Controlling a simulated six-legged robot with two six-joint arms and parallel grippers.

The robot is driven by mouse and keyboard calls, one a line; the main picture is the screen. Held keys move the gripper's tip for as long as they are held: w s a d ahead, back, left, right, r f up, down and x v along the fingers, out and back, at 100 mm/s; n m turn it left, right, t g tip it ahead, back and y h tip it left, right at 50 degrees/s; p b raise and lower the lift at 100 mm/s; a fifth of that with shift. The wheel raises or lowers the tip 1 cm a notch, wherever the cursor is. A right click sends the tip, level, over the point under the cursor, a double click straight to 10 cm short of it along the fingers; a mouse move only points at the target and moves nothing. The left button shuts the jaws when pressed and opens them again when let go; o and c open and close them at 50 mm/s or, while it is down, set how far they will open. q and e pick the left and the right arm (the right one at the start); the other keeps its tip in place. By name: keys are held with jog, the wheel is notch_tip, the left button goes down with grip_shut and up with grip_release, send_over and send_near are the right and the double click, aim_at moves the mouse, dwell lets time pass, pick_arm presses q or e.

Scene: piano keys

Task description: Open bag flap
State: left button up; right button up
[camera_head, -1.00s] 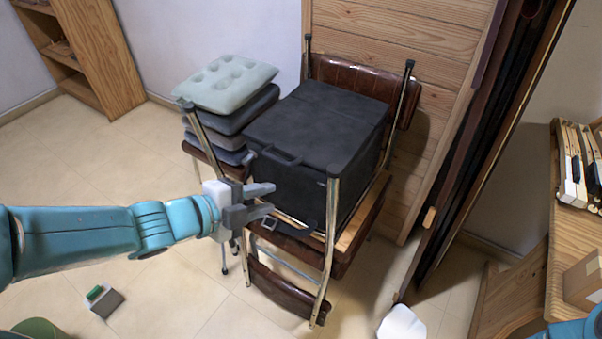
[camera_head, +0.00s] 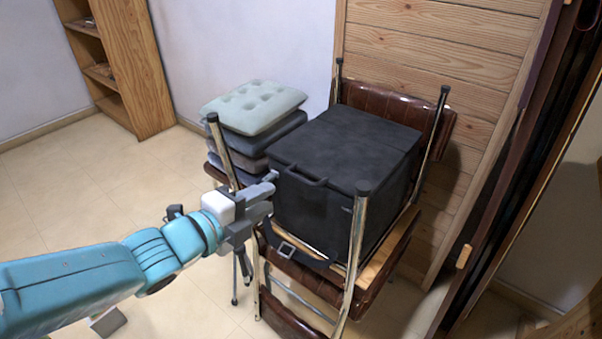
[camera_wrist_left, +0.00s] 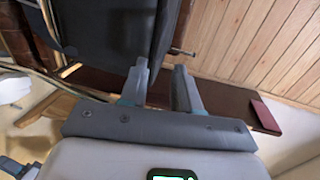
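The bag is a black box-shaped case (camera_head: 340,150) lying on a brown upturned chair. Its flat top flap (camera_head: 350,135) is down. A dark handle (camera_head: 300,177) sits at the top front edge, and a loose strap with a metal buckle (camera_head: 286,249) hangs at the lower front. My left gripper (camera_head: 268,193) is just left of the bag's front side, near the handle, with its fingers pointing at it. In the left wrist view my left gripper (camera_wrist_left: 160,82) has its fingers apart with nothing between them. The dark bag (camera_wrist_left: 120,35) is beyond them there. A grey and teal part at lower left there may be my right gripper.
Chrome chair legs (camera_head: 352,250) rise in front of and around the bag. A stack of cushions (camera_head: 252,105) stands behind left. A wood-panelled wall (camera_head: 430,50) is behind the bag. A bookcase (camera_head: 120,70) is at far left. The left floor is mostly clear.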

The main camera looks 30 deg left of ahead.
aim_at(299, 180)
pick_arm(q)
jog(key=b+x, duration=0.2)
jog(key=x, duration=0.9)
jog(key=shift+w, duration=0.35)
grip_shut()
